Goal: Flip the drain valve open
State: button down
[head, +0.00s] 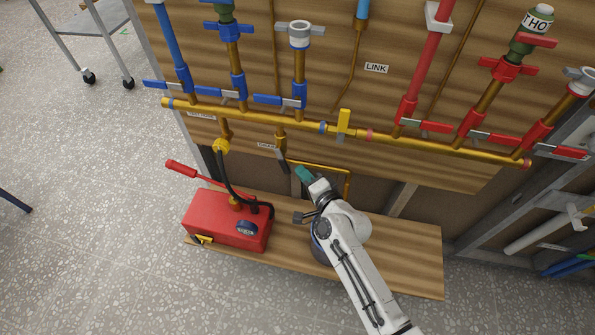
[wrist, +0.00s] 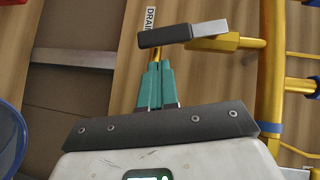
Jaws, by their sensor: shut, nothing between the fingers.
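The drain valve (head: 281,140) is a short brass stub under the horizontal brass pipe, beside a DRAIN label (head: 267,147). Its dark grey handle (head: 284,162) hangs down from the stub, slightly tilted. In the wrist view the handle (wrist: 166,36) has a bare metal end at right and runs roughly along the brass body (wrist: 236,43). My gripper (head: 301,170) is shut and empty, its teal fingers together, just right of the handle's lower end. In the wrist view the fingertips (wrist: 158,66) sit just below the handle's dark end; I cannot tell whether they touch.
A red pump box (head: 225,222) with a long lever (head: 195,175) and black hose stands left on the wooden shelf (head: 415,250). Blue valves (head: 267,100) and red valves (head: 430,127) line the pipe above. A thin brass pipe (head: 335,169) bends behind my gripper.

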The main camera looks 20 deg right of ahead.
aim_at(288, 171)
jog(key=shift+w+a+f+p, duration=0.2)
jog(key=shift+w+a+p, duration=0.1)
jog(key=shift+w+a, duration=0.35)
jog(key=shift+s, duration=0.1)
jog(key=f+b, duration=0.1)
jog(key=b, duration=0.3)
jog(key=a+m+t+b, duration=0.1)
jog(key=b, duration=0.2)
jog(key=shift+w+f+b, duration=0.3)
jog(key=shift+f+b, duration=0.05)
jog(key=shift+w+a+f+m+t+y+b, duration=0.15)
jog(key=shift+m+t+y+b, duration=0.25)
jog(key=shift+b, duration=0.65)
jog(key=shift+w+a+r+t+b, duration=0.1)
jog(key=shift+a+r+t+b, duration=0.15)
jog(key=shift+b, duration=0.55)
jog(key=shift+r, duration=0.1)
jog(key=shift+d, duration=0.1)
